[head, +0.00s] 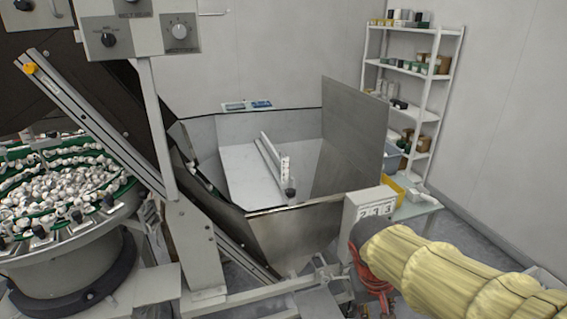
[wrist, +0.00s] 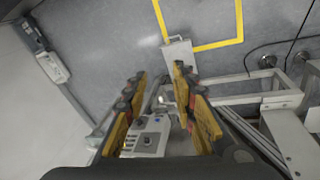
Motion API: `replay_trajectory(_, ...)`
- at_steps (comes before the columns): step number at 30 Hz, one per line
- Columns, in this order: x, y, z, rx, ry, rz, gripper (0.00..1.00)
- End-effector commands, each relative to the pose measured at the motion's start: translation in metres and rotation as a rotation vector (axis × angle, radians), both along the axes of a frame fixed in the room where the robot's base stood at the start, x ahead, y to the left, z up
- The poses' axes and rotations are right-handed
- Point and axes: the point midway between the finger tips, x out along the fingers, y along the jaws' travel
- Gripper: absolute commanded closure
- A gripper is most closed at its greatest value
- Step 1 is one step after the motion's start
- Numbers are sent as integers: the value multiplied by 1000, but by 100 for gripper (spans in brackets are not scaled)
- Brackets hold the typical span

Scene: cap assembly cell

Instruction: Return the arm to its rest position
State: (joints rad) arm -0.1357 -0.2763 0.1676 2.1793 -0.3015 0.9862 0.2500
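My gripper (wrist: 158,92) shows in the wrist view with its two yellow and black fingers spread apart. Nothing is held between them. Past the fingers is a grey control box (wrist: 150,135) with knobs and a blue button, seen below the gap. In the head view my arm, in a yellow sleeve, reaches in from the lower right corner. Its far end is beside a white counter box (head: 375,208); the fingers cannot be seen there.
A metal hopper (head: 290,230) stands in the middle, with a round feeder bowl (head: 70,245) full of small white parts at left. A shelf rack (head: 430,105) stands at the back right. The wrist view shows floor with yellow lines (wrist: 216,45) and a metal frame (wrist: 285,125) at right.

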Motion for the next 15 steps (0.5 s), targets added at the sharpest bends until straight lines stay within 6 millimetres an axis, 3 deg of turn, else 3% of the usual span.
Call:
replay_trajectory(1, -13, -1, 15, 30, -40, -5, 73)
replay_trajectory(6, -52, 3, 46, 125, -158, -4, 73)
replay_trajectory(15, -99, 14, 73, 226, -329, 13, 73)
